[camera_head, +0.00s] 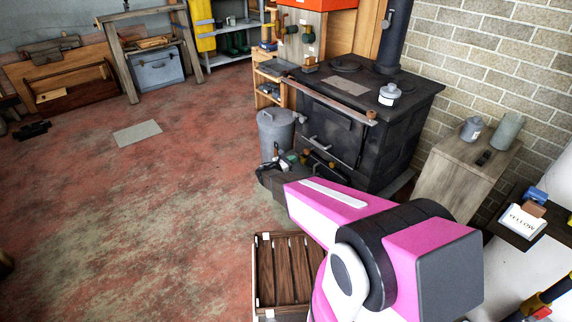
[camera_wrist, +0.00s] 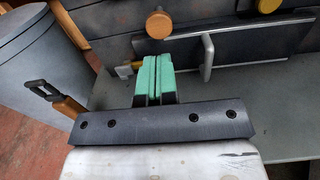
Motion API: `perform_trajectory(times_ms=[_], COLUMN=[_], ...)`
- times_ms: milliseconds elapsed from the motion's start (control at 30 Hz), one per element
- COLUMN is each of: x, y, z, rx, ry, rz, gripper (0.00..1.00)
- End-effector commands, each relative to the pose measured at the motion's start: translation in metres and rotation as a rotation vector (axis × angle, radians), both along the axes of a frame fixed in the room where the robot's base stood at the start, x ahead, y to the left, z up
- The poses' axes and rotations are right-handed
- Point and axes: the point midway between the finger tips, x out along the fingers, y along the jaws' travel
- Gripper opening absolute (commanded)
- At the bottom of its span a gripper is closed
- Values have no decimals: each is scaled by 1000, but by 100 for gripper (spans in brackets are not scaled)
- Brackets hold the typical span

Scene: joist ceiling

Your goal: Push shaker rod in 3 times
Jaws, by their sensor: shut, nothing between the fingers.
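The black stove (camera_head: 345,115) stands ahead of my gripper, and its low front fills the upper wrist view. My gripper (camera_wrist: 153,78) has its two green fingertips together with nothing between them, pointing at the stove's lower front; in the head view it shows small (camera_head: 289,160). A short rod with a yellow-brown end (camera_wrist: 125,71) sticks out just left of the fingertips and looks like the shaker rod. I cannot tell whether the fingers touch it. A round wooden knob (camera_wrist: 158,24) is above the fingertips, and a metal handle (camera_wrist: 207,57) is to the right.
A grey lidded bin (camera_head: 275,130) stands close left of the stove. A tool with an orange-brown handle (camera_wrist: 68,104) is left of my gripper in the wrist view. A wooden cabinet (camera_head: 455,178) stands right of the stove. The red floor (camera_head: 130,210) at left is mostly clear.

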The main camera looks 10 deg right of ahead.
Motion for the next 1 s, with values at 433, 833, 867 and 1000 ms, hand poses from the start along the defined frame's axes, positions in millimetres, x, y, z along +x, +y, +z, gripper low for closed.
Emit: perform_trajectory(times_ms=[433,833,867,1000], x=[34,36,36,41], y=[-50,-54,-54,-61], z=[0,0,0,0], rx=[-1,-1,-1,0], ry=[-1,-1,-1,-1], rz=[0,0,0,-1], gripper=[0,0,0,0])
